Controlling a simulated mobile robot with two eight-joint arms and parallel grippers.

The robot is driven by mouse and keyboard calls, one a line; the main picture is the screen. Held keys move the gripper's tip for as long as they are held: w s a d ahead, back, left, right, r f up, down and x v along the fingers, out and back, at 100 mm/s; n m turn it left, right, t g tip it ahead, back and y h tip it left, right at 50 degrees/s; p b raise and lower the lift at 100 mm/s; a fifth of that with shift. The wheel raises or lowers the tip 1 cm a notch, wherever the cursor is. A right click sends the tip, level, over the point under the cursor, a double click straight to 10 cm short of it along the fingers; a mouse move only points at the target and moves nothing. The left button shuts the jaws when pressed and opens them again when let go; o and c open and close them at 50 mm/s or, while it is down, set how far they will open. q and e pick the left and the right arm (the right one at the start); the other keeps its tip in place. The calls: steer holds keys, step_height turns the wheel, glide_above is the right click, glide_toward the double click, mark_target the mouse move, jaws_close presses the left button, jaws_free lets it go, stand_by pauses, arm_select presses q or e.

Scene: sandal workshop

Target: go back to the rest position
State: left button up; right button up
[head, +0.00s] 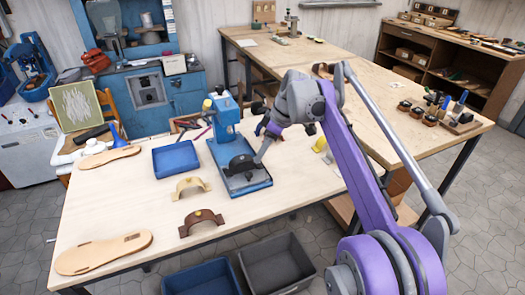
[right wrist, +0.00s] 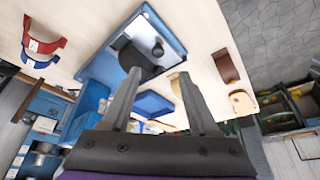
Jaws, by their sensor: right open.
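My right arm comes in from the lower right of the head view, and its gripper (head: 259,146) is over the table beside the blue press (head: 226,120). In the right wrist view the two fingers of this gripper (right wrist: 158,74) are apart with nothing held between them. A dark curved piece (head: 240,165) sits on the press's blue base, close to the fingertips; I cannot tell whether they touch it. The press base also shows in the right wrist view (right wrist: 172,42). My left gripper is in neither view.
The worktable (head: 120,205) holds a blue tray (head: 180,157), a beige strap (head: 190,187), a brown strap (head: 201,222) and a large sole (head: 103,253). Two bins, one blue (head: 203,279) and one grey (head: 276,264), stand below the front edge. Another table (head: 385,95) stands behind.

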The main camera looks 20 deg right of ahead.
steer(key=s+a+f+m+h, duration=0.1)
steer(key=s+a+f+m, duration=0.1)
steer(key=s+f, duration=0.4)
steer(key=s+a+f+m+t+h, duration=0.1)
steer(key=s+f+m, duration=0.3)
steer(key=s, duration=1.1)
steer(key=s+a+f+m+t+h+p, duration=0.1)
steer(key=s+a+f+m, duration=0.2)
steer(key=s+f, duration=0.5)
steer(key=shift+s+a, duration=0.25)
steer(key=shift+s, duration=0.95)
